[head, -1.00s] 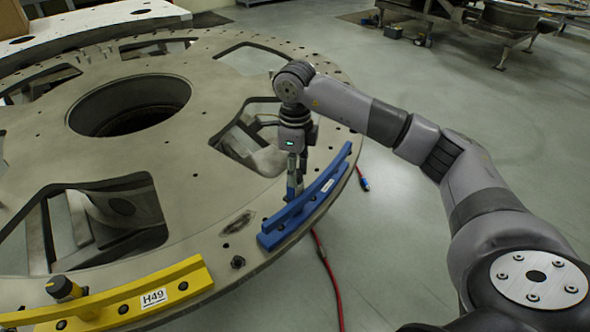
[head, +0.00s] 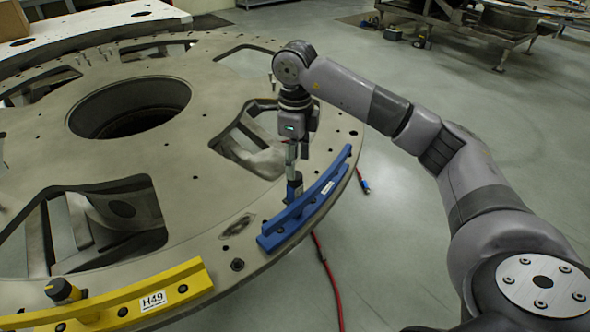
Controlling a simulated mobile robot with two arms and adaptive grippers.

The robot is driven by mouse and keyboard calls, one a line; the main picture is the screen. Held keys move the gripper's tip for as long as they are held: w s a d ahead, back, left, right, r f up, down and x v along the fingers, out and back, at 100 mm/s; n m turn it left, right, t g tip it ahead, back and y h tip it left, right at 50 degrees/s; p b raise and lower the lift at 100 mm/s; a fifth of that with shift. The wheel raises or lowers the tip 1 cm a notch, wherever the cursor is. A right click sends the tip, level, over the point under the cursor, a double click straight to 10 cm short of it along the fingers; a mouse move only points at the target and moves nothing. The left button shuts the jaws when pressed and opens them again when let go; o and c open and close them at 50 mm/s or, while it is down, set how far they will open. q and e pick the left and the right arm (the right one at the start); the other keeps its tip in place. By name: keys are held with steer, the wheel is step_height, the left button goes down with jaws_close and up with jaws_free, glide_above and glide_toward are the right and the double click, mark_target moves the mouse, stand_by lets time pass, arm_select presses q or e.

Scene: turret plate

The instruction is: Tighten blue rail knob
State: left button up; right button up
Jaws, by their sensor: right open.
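The blue rail (head: 306,208) lies along the near right rim of the round turret plate (head: 190,210). Its blue knob (head: 294,188) stands on the plate side of the rail, with a dark top. My right gripper (head: 292,170) points straight down just above the knob, its fingers open. At this size I cannot tell whether the fingertips touch the knob. My left gripper is not in view.
The plate has large cutouts and a round central hole (head: 130,106). A red cable (head: 328,275) lies on the floor beside the plate.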

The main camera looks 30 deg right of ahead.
step_height(320, 180, up, 8)
steer(key=shift+s+f, duration=0.1)
stand_by(0.8)
